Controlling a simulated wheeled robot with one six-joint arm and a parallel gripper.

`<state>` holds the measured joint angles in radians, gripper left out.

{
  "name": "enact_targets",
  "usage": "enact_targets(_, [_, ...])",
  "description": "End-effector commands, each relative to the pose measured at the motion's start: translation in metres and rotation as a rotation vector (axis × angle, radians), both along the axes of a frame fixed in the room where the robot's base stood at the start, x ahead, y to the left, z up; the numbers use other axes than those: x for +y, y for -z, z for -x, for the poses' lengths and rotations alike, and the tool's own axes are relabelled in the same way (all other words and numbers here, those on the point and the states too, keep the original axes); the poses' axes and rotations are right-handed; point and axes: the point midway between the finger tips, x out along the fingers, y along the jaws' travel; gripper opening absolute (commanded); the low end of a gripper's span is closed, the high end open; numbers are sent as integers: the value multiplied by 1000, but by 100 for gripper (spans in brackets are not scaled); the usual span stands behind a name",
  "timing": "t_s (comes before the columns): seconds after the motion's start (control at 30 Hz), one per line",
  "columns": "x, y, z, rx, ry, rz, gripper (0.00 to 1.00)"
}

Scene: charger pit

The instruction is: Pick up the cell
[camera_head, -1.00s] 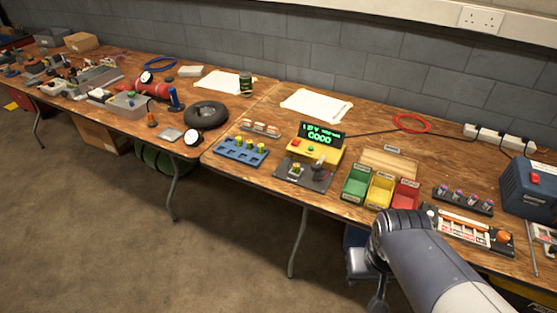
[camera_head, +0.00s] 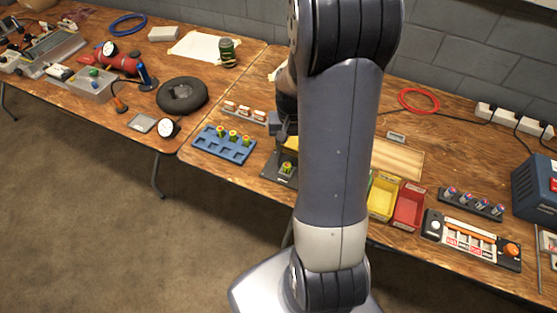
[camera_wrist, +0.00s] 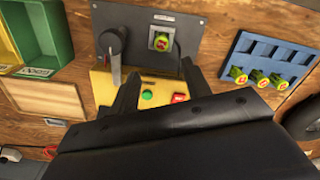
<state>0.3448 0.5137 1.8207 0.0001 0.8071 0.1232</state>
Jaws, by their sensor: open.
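A yellow-green cell with a red mark on top (camera_wrist: 161,41) stands upright in the socket of the grey tester plate (camera_wrist: 185,18). In the head view the cell (camera_head: 287,168) shows just left of my arm. Three similar cells (camera_wrist: 257,78) stand in a blue tray (camera_wrist: 245,50), to the right in the wrist view and left of the tester in the head view (camera_head: 222,147). My gripper (camera_wrist: 160,72) is open and empty above the tester, its two fingers apart, with the cell beyond their tips in the wrist view. In the head view my arm hides much of the tester.
A dark lever (camera_wrist: 113,45) stands beside the socket. The yellow tester box (camera_wrist: 150,92) with green and red buttons lies below it in the wrist view. Green (camera_wrist: 50,35), yellow (camera_head: 383,197) and red (camera_head: 409,206) bins stand nearby.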

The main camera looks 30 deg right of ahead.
Motion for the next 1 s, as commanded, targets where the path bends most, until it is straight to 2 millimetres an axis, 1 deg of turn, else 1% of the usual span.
enact_targets(0.03, [1, 10, 1, 6, -1, -2, 46])
enact_targets(0.13, [1, 25, 1, 4, -1, -1, 46])
enact_targets(0.23, [1, 34, 1, 3, -1, -1, 46])
enact_targets(0.47, [4, 48, 2, 4, -2, -1, 46])
enact_targets(0.63, [9, 70, 5, 5, -3, -1, 46])
enact_targets(0.73, [9, 82, 4, 4, -2, -1, 46])
enact_targets(0.87, [9, 90, 4, 1, -2, 0, 46])
enact_targets(1.0, [8, 91, 4, 0, -2, 0, 46])
